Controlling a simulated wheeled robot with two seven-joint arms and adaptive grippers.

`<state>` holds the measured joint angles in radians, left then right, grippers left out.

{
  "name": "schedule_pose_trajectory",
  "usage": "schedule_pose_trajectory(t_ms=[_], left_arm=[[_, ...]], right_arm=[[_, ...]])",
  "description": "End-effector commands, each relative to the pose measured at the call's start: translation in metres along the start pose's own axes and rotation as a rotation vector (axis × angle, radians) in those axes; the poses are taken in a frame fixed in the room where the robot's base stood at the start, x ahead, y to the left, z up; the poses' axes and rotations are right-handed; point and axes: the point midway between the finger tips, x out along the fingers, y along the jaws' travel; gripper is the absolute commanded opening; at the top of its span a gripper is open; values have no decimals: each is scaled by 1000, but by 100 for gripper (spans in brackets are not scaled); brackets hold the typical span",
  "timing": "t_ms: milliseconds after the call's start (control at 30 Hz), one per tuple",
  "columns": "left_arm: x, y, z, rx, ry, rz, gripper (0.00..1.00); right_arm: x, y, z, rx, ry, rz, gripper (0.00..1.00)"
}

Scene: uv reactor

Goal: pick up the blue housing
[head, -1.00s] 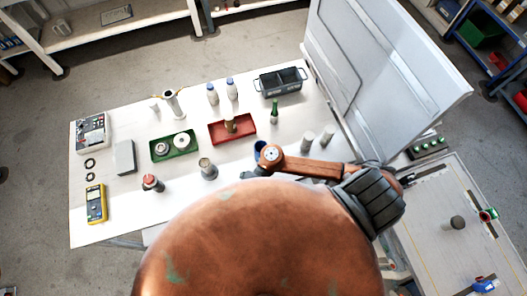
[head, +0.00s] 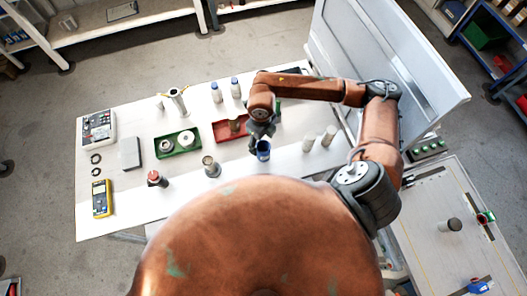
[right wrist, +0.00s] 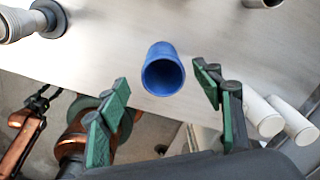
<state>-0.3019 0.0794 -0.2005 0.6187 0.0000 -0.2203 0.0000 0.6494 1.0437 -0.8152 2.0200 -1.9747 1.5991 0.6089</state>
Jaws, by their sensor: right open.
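The blue housing (head: 263,150) is a short open-topped cylinder standing upright on the white table (head: 100,224). In the right wrist view the blue housing (right wrist: 163,70) shows beyond the fingertips, roughly centred between them, with its open end towards the camera. My right gripper (head: 257,140) is just beside and above it in the head view. In the right wrist view my right gripper (right wrist: 163,92) has its two green-padded fingers spread wide with nothing between them. Whether the fingers are level with the housing is hard to tell.
Two pale cylinders (head: 318,139) stand to the right of the housing. A red tray (head: 220,134) lies behind it at left, a green tray (head: 168,152) farther left. A grey cylindrical part (head: 211,167) stands to the left. A large white panel (head: 390,50) rises at the table's right.

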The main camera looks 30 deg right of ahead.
Motion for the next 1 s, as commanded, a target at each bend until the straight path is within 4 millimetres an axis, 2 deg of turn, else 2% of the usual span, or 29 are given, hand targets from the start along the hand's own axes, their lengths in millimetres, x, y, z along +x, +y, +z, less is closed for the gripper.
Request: schedule_pose_trajectory(t_ms=[167,300,600,1000], left_arm=[[-12,0,-3,0,2,0,50],[-13,-1,-4,0,3,0,50],[-13,-1,-5,1,6,-1,50],[-13,-1,-6,0,6,-1,50]], right_arm=[[24,-3,-2,2,5,3,60],[41,-3,-1,1,3,3,60],[46,-3,0,-1,0,2,60],[46,-3,0,-1,0,3,32]])
